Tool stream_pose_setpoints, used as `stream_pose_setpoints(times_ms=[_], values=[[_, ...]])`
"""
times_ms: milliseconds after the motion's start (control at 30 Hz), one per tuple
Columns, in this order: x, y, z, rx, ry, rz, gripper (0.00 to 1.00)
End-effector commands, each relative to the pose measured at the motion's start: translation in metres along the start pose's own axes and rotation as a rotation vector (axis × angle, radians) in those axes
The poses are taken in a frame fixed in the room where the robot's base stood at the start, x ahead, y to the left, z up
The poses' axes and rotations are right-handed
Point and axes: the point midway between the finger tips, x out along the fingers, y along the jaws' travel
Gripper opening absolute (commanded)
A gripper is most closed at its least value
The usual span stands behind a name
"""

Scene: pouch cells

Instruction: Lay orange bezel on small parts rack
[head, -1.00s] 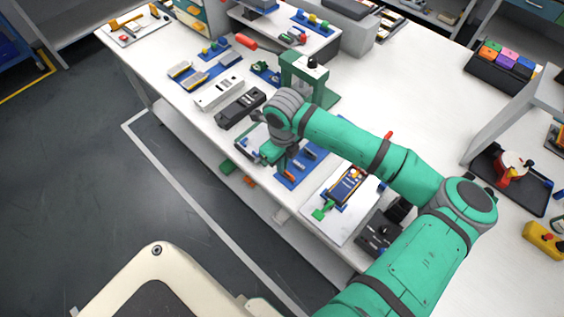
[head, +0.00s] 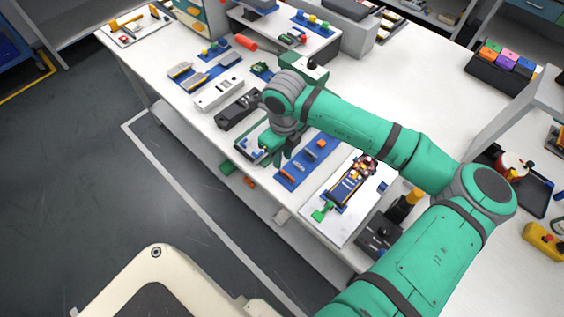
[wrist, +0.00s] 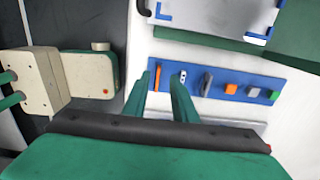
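The small parts rack (wrist: 195,94) is a long blue strip near the table's front edge; it also shows in the head view (head: 290,183). A thin orange piece, apparently the orange bezel (wrist: 157,76), stands at the rack's left end in the wrist view. It is seen nearly edge-on, so I cannot tell how fully it is seated. My gripper (wrist: 162,80) is open, its two green fingers parted, with the orange piece showing in the gap beyond the tips. In the head view my gripper (head: 282,155) is beside the rack and seems raised and empty.
The rack also holds a white piece (wrist: 182,76), a dark grey piece (wrist: 207,83), an orange block (wrist: 231,88), a grey block and a green block. A white board with a blue fixture (head: 350,185) lies to the right. A black box (head: 240,110) lies to the left.

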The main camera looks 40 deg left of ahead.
Motion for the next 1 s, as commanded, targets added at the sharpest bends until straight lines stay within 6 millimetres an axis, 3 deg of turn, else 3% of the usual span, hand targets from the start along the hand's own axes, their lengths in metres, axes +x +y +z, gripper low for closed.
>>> stream_pose_setpoints(times_ms=[100,333,1000], values=[[-0.022,0.000,0.000,-0.003,0.000,-0.003,0.25],[-0.048,0.001,0.002,-0.005,0.000,-0.001,0.25],[-0.053,0.001,0.000,-0.002,0.000,0.000,0.25]])
